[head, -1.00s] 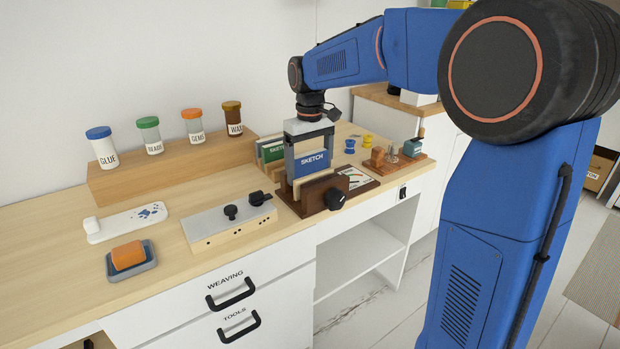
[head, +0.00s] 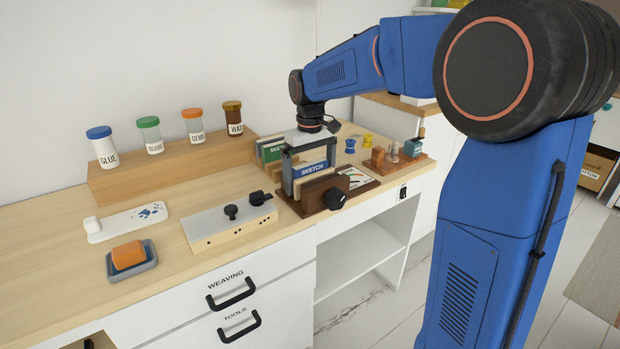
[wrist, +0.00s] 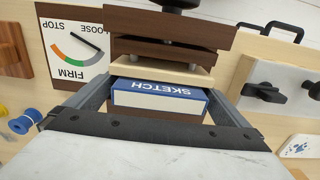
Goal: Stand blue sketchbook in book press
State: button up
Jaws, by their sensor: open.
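The blue sketchbook (head: 311,171), marked SKETCH, stands upright in the dark wooden book press (head: 318,192), its lower part hidden by the front board. In the wrist view, the sketchbook (wrist: 160,97) shows its top edge and blue cover beside the press's pale board (wrist: 160,72). My gripper (head: 310,172) is open, with one finger on each side of the sketchbook. The wrist view shows my gripper (wrist: 160,105) with small gaps between its fingers and the book. The press's black knob (head: 335,198) faces the front.
Green and other books (head: 272,150) stand just behind the press. The dial card (wrist: 75,50) lies beside it. A grey block with black knobs (head: 230,220) is at left, and a small tool stand (head: 400,157) at right.

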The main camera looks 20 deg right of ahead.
notch_tip(320, 180, up, 12)
jog(key=shift+f, duration=0.25)
jog(key=shift+r, duration=0.25)
jog(key=shift+s, duration=0.1)
jog(key=shift+m+t, duration=0.4)
jog(key=shift+t, duration=0.1)
jog(key=s, duration=0.2)
jog(key=s+d, duration=0.1)
jog(key=s, duration=0.2)
jog(key=s+d, duration=0.1)
jog(key=s, duration=0.1)
jog(key=shift+s+d+f, duration=0.15)
jog(key=shift+s, duration=0.15)
jog(key=s+d+f+m+t, duration=0.1)
jog(key=s+d+f+t, duration=0.1)
jog(key=s+f, duration=0.5)
jog(key=s+d+f+m+t, duration=0.1)
jog(key=s+f, duration=0.7)
jog(key=s, duration=1)
jog(key=shift+s+d+m+t, duration=0.3)
jog(key=shift+d+m+t, duration=0.1)
jog(key=shift+d, duration=0.45)
